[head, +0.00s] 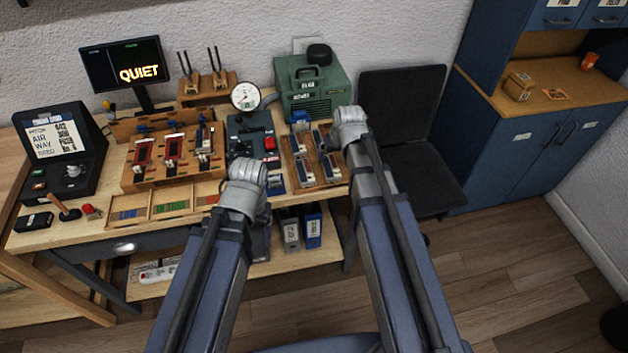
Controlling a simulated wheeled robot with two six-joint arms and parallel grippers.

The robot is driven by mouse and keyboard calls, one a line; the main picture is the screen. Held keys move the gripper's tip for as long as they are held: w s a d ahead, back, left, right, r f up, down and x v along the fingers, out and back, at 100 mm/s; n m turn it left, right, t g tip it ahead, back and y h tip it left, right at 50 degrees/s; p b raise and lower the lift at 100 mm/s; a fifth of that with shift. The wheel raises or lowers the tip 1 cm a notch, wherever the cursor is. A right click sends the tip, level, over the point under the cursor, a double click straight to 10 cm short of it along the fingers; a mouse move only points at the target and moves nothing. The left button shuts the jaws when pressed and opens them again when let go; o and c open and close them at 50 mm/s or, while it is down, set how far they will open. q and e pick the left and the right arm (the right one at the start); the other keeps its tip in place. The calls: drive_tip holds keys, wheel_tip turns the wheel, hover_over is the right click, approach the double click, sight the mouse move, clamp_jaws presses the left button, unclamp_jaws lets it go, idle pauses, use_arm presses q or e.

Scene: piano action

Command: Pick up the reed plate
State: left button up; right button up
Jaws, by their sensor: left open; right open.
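A wooden tray (288,150) at the right of the workbench holds several dark and silver plate-like pieces (319,139). I cannot tell which of them, if any, is the reed plate. My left gripper (247,178) is open over the front of the bench, left of the tray, its fingers mostly hidden by my wrist. My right gripper (349,124) is open at the tray's right side, above the bench's right end. Its fingers are also hardly visible. I see nothing held in either gripper.
A wooden fixture with red-topped parts (172,148) stands left of centre. A dark unit with a red switch (269,144) and round gauge (245,96) are behind my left gripper. A green machine (313,90) stands at the back; a black chair (402,110) is to the right.

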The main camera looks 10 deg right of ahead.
sight(331, 166)
drive_tip(key=shift+w+f, duration=0.2)
drive_tip(key=b+x, duration=0.7)
drive_tip(key=shift+s+a+f, duration=0.1)
drive_tip(key=shift+a+f, duration=0.05)
drive_tip(key=shift+f, duration=0.25)
drive_tip(key=shift+r, duration=0.1)
clamp_jaws()
idle(0.6)
wheel_tip(331, 166, up, 10)
drive_tip(key=p, duration=0.9)
drive_tip(key=shift+p, duration=0.4)
